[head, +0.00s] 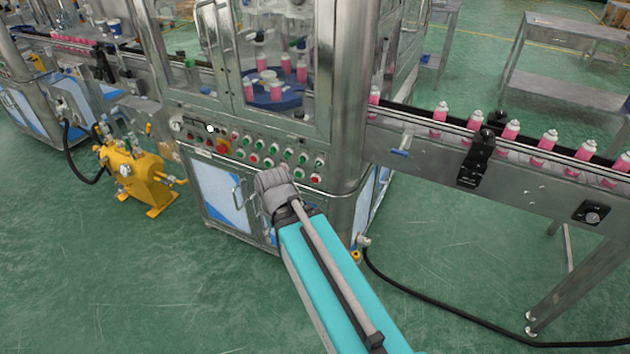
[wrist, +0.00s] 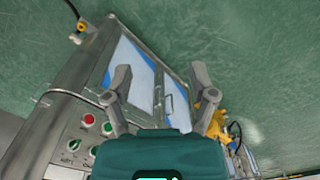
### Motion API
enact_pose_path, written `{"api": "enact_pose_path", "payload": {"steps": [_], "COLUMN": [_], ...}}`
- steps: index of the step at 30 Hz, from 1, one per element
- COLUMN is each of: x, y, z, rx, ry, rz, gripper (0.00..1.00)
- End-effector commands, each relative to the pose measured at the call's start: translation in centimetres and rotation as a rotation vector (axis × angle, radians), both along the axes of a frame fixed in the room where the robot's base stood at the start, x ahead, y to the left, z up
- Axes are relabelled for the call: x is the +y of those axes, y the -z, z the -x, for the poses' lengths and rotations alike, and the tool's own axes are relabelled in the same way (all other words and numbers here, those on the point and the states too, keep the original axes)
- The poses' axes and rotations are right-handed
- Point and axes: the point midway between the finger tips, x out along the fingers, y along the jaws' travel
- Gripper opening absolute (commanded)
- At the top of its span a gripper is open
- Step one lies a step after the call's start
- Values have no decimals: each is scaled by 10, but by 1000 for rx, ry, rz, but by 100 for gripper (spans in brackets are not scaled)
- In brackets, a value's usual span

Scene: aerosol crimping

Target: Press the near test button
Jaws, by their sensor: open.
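The control panel (head: 262,150) on the front of the crimping machine carries several green and red buttons in rows. At its right end are a red button (head: 316,177) and a green button (head: 303,158). Labels are too small to read, so I cannot tell which is the near test button. The wrist view shows a red button (wrist: 89,118) and a green button (wrist: 107,127) left of my gripper (wrist: 160,75). Its two fingers are spread, with nothing between them. In the head view my arm's end is just below the panel, and the fingertips are hidden.
Cabinet doors with handles (head: 222,192) are below the panel. A yellow pump unit (head: 140,175) stands on the floor at left. A conveyor (head: 510,165) with pink bottles runs off to the right. A black cable (head: 430,318) lies on the green floor.

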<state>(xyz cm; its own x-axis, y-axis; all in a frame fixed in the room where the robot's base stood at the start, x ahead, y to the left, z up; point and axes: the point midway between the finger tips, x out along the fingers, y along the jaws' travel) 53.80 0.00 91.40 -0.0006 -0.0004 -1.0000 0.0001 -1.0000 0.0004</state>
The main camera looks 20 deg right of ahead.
Motion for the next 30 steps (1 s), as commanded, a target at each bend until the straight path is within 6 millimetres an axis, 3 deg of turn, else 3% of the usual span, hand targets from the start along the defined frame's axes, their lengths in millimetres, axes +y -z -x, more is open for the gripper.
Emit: {"api": "enact_pose_path", "payload": {"steps": [1, 11, 30], "x": [0, 0, 0], "y": [0, 0, 0], "z": [0, 0, 0], "rx": [0, 0, 0], "ry": [0, 0, 0], "rz": [0, 0, 0], "gripper": [59, 0, 0]}}
